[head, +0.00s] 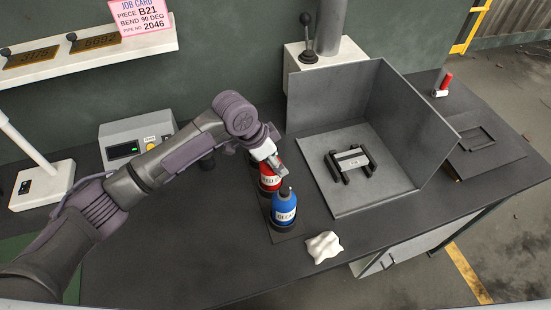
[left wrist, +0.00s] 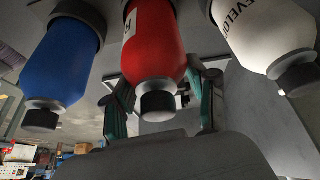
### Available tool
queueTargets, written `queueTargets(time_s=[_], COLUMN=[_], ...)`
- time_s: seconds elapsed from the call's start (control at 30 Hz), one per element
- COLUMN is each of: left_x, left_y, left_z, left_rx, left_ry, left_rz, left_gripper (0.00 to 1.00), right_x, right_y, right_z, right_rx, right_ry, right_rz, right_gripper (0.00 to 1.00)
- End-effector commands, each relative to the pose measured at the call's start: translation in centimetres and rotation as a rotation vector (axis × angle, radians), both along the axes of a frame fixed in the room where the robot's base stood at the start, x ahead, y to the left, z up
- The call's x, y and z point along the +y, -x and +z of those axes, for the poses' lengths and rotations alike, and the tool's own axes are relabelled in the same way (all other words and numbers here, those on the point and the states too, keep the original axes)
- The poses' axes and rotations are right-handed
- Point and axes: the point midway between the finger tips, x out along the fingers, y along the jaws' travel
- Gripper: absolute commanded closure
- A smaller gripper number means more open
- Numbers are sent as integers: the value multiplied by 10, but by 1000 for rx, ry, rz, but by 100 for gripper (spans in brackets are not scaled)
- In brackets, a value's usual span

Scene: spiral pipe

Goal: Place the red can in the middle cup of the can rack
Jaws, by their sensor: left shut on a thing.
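The red can (head: 270,180) stands in line behind the blue can (head: 285,207), partly hidden by my left gripper (head: 276,166). In the left wrist view, the red can (left wrist: 154,42) is between the blue can (left wrist: 62,62) and a white can (left wrist: 268,38). My left gripper (left wrist: 163,98) is shut on the red can near its dark-capped end, with one finger on each side. The dark can rack (head: 284,237) shows at the front, under the blue can. I cannot tell whether the red can is fully seated in its cup. My right gripper is out of view.
A crumpled white cloth (head: 324,247) lies right of the rack. A grey open-sided box (head: 340,205) holding a black-handled part (head: 350,162) stands further right. A grey device with a green display (head: 137,138) is behind my left arm. The front left bench is clear.

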Motion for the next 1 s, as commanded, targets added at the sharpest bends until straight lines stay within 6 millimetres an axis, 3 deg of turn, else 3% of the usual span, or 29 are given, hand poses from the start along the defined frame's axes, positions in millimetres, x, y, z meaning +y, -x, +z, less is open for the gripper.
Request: queueTargets(time_s=[0.07,0.1,0.23,0.67,1.0], left_x=[0,0,0,2,29], left_y=[0,0,0,0,9], left_z=[-2,-2,-2,7,68], left_rx=[0,1,1,-3,-4], left_ry=[1,1,1,1,1], left_rz=[0,1,1,0,-1], left_gripper=[99,38,17,17,17], right_x=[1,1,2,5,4], right_y=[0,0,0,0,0], right_z=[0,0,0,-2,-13], right_rx=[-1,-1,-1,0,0], right_ry=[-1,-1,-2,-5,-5], right_rz=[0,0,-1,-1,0], right_gripper=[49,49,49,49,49])
